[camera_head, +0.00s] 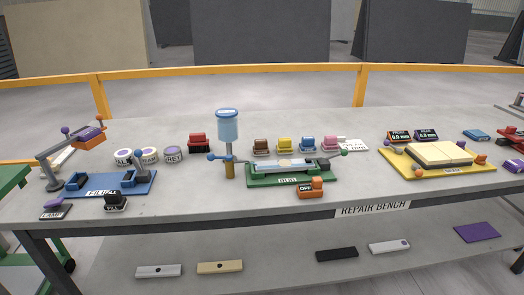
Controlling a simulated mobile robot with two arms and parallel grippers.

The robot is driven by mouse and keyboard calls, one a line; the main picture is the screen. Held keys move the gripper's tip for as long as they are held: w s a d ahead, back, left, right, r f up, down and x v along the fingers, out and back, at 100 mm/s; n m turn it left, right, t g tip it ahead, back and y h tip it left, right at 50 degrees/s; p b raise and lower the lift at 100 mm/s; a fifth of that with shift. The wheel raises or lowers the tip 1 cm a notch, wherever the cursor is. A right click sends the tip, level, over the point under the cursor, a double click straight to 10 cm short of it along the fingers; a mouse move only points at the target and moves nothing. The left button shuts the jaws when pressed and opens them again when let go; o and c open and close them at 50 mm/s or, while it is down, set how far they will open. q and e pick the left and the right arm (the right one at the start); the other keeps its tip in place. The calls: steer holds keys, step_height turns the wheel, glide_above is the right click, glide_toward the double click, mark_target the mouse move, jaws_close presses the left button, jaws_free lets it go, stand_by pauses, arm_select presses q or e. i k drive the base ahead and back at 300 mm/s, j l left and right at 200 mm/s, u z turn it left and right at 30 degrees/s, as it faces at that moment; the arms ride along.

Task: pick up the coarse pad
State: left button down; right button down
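No label reading "coarse pad" is legible, so I cannot tell which item it is. Several small coloured blocks sit on the bench: a red one (197,138), a brown one (261,145), a yellow one (284,144), a blue one (307,143) and a pink one (330,143). A black block (115,200) sits near the front left and an orange block (311,188) near the middle front, beside an "OFF" label. Neither of my grippers shows in the head view.
The repair bench (190,205) carries a blue fixture (140,187), a green fixture (262,180) with a blue-topped post (228,125), and a yellow board (470,171). Round containers (149,156) stand at left. Bars lie on the lower shelf (280,260). An orange rail (270,68) runs behind.

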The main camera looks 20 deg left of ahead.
mark_target(260, 147)
steer(key=i+l+u, duration=0.2)
steer(key=i+l, duration=0.25)
steer(key=i+l+u, duration=0.25)
steer(key=i+l, duration=0.2)
steer(key=l, duration=0.15)
